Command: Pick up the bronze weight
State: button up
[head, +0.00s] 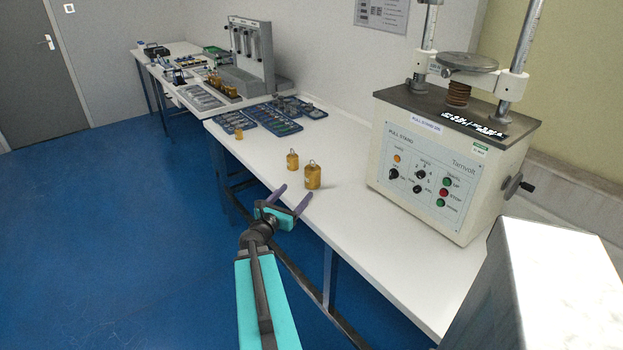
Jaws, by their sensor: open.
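Three bronze-coloured weights with hook loops on top stand upright on the white table. The largest weight (313,177) is nearest, a middle-sized weight (292,160) stands just behind it to the left, and a small weight (239,134) stands farther back near the table's left edge. The frame does not show which one the task means. My gripper (295,194) is open and empty at the table's left edge. Its spread purple fingers point towards the two nearer weights, apart from them in the picture. No weight is hidden by it.
Blue trays (272,120) of small parts lie behind the weights. A pull stand (445,165) with posts and a side crank fills the table's right side. A grey tester (250,58) stands on the far table. The white table (370,262) is bare in front of the weights.

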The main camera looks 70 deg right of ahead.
aim_at(308, 178)
jog(key=shift+s+d+p, duration=0.25)
jog(key=shift+d+p, duration=0.15)
jog(key=shift+d, duration=1.7)
jog(key=shift+s+d+p, duration=0.2)
jog(key=shift+d+p, duration=0.15)
jog(key=shift+d, duration=1.75)
jog(key=shift+d, duration=0.1)
jog(key=shift+s+d+r+p, duration=0.15)
jog(key=shift+d+p, duration=0.25)
jog(key=shift+d, duration=0.35)
jog(key=shift+s+d+r+p, duration=0.15)
jog(key=shift+d+p, duration=0.2)
jog(key=shift+d, duration=0.35)
jog(key=shift+s+d, duration=0.1)
jog(key=shift+d, duration=0.9)
grip_shut()
jog(key=shift+r, duration=0.15)
